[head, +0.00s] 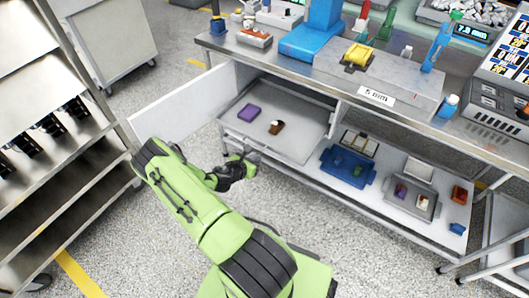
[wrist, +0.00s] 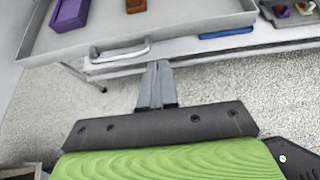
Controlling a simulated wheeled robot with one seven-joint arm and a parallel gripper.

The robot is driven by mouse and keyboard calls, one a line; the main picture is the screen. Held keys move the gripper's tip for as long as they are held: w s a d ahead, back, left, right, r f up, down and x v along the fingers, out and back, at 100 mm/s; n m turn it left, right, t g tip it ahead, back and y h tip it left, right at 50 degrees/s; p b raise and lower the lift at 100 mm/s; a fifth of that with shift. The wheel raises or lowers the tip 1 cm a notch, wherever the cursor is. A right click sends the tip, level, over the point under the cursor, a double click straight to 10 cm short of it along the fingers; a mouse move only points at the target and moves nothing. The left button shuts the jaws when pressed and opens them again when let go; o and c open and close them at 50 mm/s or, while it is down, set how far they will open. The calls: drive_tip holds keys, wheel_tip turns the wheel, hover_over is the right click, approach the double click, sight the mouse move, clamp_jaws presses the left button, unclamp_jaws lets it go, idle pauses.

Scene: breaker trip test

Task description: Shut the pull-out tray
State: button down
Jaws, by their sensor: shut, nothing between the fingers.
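The pull-out tray (head: 293,133) is a grey shallow tray under the workbench, drawn out past the bench front. A purple block (head: 249,112) and a small brown item (head: 276,127) lie in it. In the wrist view, the tray's front wall (wrist: 185,36) crosses the top, with a pale bow handle (wrist: 120,52) on it. My gripper (wrist: 158,68) is shut and empty. Its fingertips point at the tray front, just right of and below the handle. I cannot tell whether they touch it. In the head view, my gripper (head: 246,158) is at the tray's front edge.
A white door panel (head: 185,105) stands open left of the tray. A lower shelf (head: 325,180) holds a blue tray (head: 348,168) and a grey tray (head: 412,201). A metal rack (head: 60,150) stands at the left. The speckled floor before the bench is clear.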

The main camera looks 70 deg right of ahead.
sight(270, 146)
drive_tip(key=x, duration=0.2)
drive_tip(key=b+x, duration=0.1)
drive_tip(key=x, duration=0.1)
drive_tip(key=r+x, duration=0.1)
drive_tip(key=x, duration=0.1)
drive_tip(key=shift+s+d+f+b, duration=0.1)
drive_tip(key=shift+d+b, duration=0.25)
drive_tip(key=shift+d, duration=0.75)
drive_tip(key=shift+s, duration=0.1)
